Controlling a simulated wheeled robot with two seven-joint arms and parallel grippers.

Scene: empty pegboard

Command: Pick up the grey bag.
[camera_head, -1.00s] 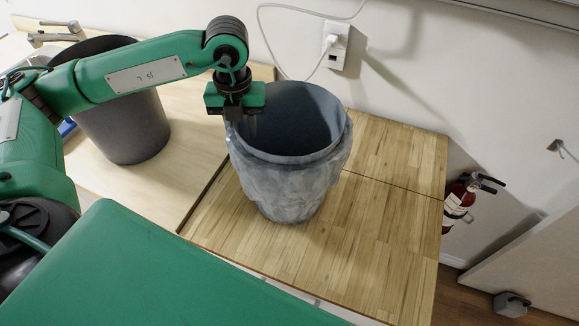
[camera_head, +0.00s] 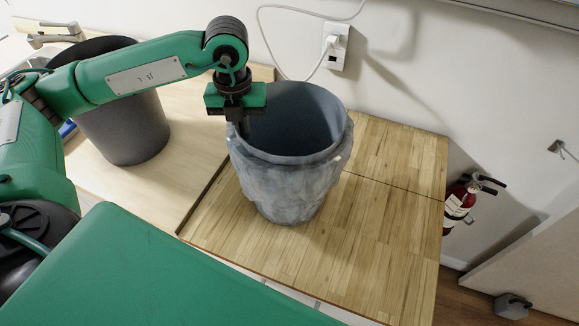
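The grey bag (camera_head: 290,185) is a crumpled, bucket-shaped sack with an open top and a rolled rim. It stands upright on the wooden counter. My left gripper (camera_head: 240,128) points down at the left edge of the bag's rim, with a finger at the rim. The fingertips are partly hidden against the bag, so I cannot tell how far apart they are or whether they grip the rim. My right gripper is not in view.
A dark grey bin (camera_head: 125,125) stands on the counter at left, behind my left arm. The wooden counter (camera_head: 385,235) is clear to the right of the bag. A wall outlet (camera_head: 335,46) with a white cable is behind. A fire extinguisher (camera_head: 459,203) is at right.

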